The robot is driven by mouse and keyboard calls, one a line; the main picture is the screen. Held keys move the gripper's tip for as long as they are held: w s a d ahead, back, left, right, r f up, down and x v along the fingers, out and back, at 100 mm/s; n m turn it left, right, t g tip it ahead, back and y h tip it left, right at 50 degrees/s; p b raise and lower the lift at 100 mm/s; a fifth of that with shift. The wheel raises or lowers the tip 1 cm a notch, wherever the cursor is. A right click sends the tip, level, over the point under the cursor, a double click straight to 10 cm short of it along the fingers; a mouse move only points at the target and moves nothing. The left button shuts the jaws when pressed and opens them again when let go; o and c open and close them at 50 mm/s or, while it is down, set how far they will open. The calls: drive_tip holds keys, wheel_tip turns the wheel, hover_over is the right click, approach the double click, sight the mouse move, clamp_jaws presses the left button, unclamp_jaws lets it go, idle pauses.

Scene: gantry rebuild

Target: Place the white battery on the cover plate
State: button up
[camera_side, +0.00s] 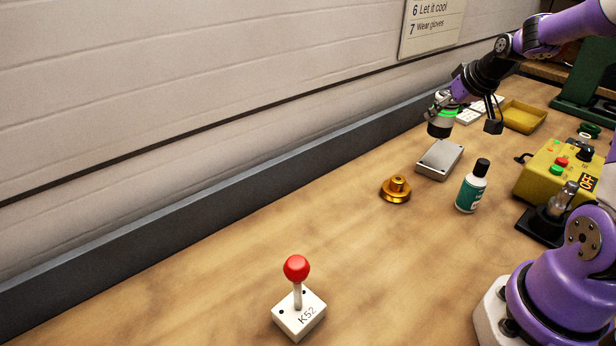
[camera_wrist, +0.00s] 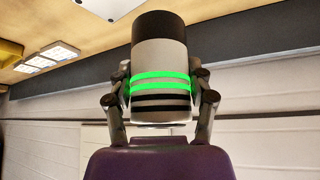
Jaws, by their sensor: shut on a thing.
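The white battery (camera_wrist: 152,58) is a pale cylinder with a black end and bright green bands. My gripper (camera_wrist: 160,98) is shut on it, with one finger on each side. In the side view, my gripper (camera_side: 447,100) holds the battery (camera_side: 440,116) with its black end down. The cover plate (camera_side: 440,159) is a flat grey metal block on the bench. The battery is just above or behind its far end in the side view, and I cannot tell the exact gap. A grey edge in the wrist view (camera_wrist: 112,8) seems to be the plate.
A brass knob (camera_side: 396,189) and a green-labelled bottle (camera_side: 472,186) stand near the plate. A yellow control box (camera_side: 549,172) is at right, a yellow tray (camera_side: 524,117) and white panels (camera_side: 468,116) behind. A red-ball joystick (camera_side: 298,300) stands in front. The bench (camera_side: 230,270) is clear at left.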

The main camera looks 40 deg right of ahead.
drive_tip(key=shift+s+d+f, duration=0.1)
drive_tip(key=shift+d+f, duration=0.55)
drive_tip(key=shift+f, duration=0.4)
drive_tip(key=shift+s+d+f, duration=0.1)
drive_tip(key=shift+d+f, duration=0.55)
drive_tip(key=shift+f, duration=0.4)
drive_tip(key=shift+s+d+f, duration=0.1)
drive_tip(key=shift+d+f, duration=0.55)
drive_tip(key=shift+f, duration=0.4)
drive_tip(key=shift+f, duration=0.1)
drive_tip(key=o, duration=1.5)
drive_tip(key=shift+c, duration=0.2)
